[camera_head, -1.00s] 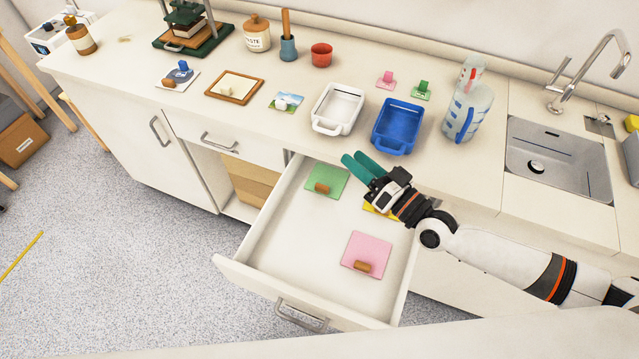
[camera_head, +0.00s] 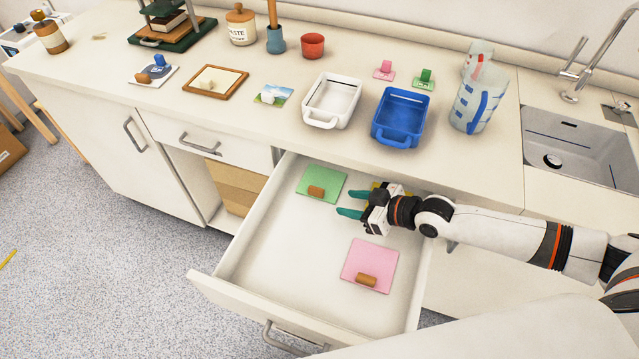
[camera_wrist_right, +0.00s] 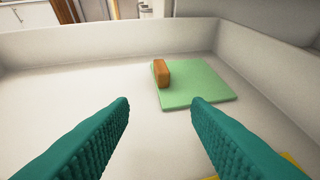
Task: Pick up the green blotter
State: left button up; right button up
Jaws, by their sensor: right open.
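The green blotter (camera_head: 327,179) lies flat in the open drawer, at its back left, with a brown wooden handle (camera_head: 316,191) standing on its near edge. In the right wrist view the green blotter (camera_wrist_right: 205,86) and its handle (camera_wrist_right: 161,73) lie ahead, slightly right of centre. My right gripper (camera_head: 350,204) is inside the drawer, to the right of the blotter and apart from it. Its two teal fingers are spread with nothing between them, as the right wrist view (camera_wrist_right: 160,103) also shows. My left gripper is not in view.
A pink blotter (camera_head: 370,262) with a brown handle lies near the drawer's front right. A yellow one (camera_head: 378,186) is mostly hidden behind my right gripper. The drawer's walls (camera_head: 255,216) surround them. White (camera_head: 332,102) and blue (camera_head: 401,117) trays stand on the counter above.

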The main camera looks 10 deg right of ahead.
aim_at(314, 189)
jog(key=w+a, duration=0.3)
jog(key=shift+w+a, duration=0.25)
jog(key=x, duration=0.2)
jog(key=r+x, duration=0.1)
jog(key=x, duration=0.2)
jog(key=shift+w+a, duration=0.1)
jog(key=shift+w, duration=0.05)
grip_shut()
